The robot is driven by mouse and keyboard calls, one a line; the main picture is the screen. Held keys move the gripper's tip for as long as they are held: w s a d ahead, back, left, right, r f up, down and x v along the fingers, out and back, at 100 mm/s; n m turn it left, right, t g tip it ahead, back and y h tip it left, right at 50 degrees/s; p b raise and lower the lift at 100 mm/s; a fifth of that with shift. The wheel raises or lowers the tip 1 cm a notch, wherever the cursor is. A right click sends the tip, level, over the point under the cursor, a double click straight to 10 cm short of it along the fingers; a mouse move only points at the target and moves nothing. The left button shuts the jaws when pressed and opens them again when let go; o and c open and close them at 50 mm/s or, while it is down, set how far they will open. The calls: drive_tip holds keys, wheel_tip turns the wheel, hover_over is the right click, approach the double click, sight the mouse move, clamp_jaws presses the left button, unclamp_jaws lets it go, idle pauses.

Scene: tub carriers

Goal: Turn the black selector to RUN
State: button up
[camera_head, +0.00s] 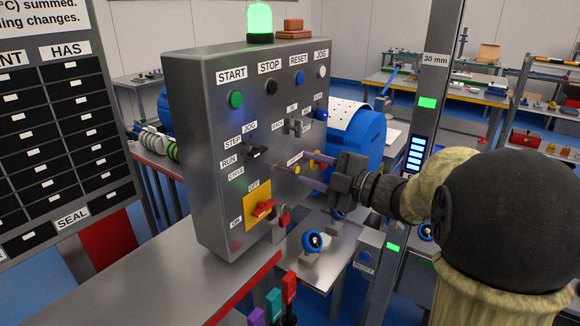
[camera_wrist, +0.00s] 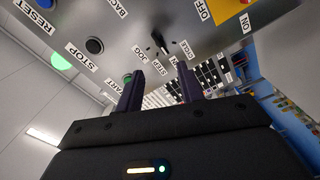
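The black selector (camera_head: 257,153) is on the front of the grey control box (camera_head: 210,180), with JOG, STEP, RUN and CYCLE labels around its left side. It also shows in the wrist view (camera_wrist: 160,41), above and beyond my fingertips. I cannot tell surely which label its handle points to. My gripper (camera_head: 296,168) is in front of the box, to the right of and slightly below the selector. In the wrist view my gripper (camera_wrist: 160,76) has two dark fingers spread apart with nothing between them. The fingers look apart from the selector.
Buttons line the box's top, including the green START (camera_head: 235,99). A red switch on a yellow plate (camera_head: 251,213) sits below the selector. A second selector (camera_head: 294,127) is up and right. Coloured handles (camera_head: 274,304) stand at the bench's front edge. A grey post (camera_head: 416,160) rises beside my arm.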

drive_tip(key=v, duration=0.4)
drive_tip(key=w+d+f+m+t+h+p, duration=0.2)
drive_tip(key=d+f+m+h+p, duration=0.4)
drive_tip(key=m+h, duration=0.75)
drive_tip(key=s+a+f+m+g+p, duration=0.1)
drive_tip(key=s+f+m+g, duration=0.4)
drive_tip(key=s, duration=0.4)
drive_tip(key=s+a+f+m+g+p, duration=0.1)
drive_tip(key=s+f+m+g, duration=0.4)
drive_tip(key=s, duration=0.5)
drive_tip(key=shift+f+h+p, duration=0.2)
drive_tip(key=shift+h+p, duration=0.15)
drive_tip(key=shift+p, duration=0.2)
